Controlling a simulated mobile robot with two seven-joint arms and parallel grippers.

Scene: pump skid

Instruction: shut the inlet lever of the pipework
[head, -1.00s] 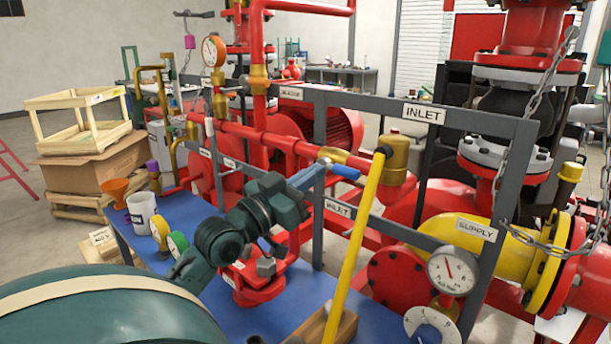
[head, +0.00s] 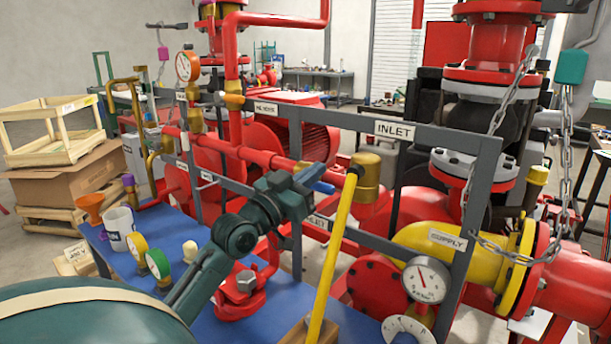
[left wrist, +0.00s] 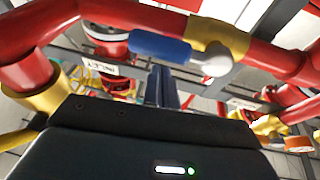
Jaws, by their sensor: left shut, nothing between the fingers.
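The inlet lever is a blue handle (head: 322,187) on a brass valve in the red pipe, beside the top of a yellow pole. The left wrist view shows the blue handle (left wrist: 160,46) and the brass valve body (left wrist: 220,36). There the handle lies roughly along the red pipe. My left gripper (head: 310,173) is shut and empty, with its fingertips close to the handle. In the left wrist view its fingers (left wrist: 161,86) point toward the handle. I cannot tell if they touch it. My right gripper is not in view.
A grey frame with an INLET sign (head: 395,130) stands around the pipes. The yellow pole (head: 333,255) rises just right of the lever. A pressure gauge (head: 425,281) is at lower right. A white mug (head: 119,228) and small gauges stand on the blue bench top (head: 205,225).

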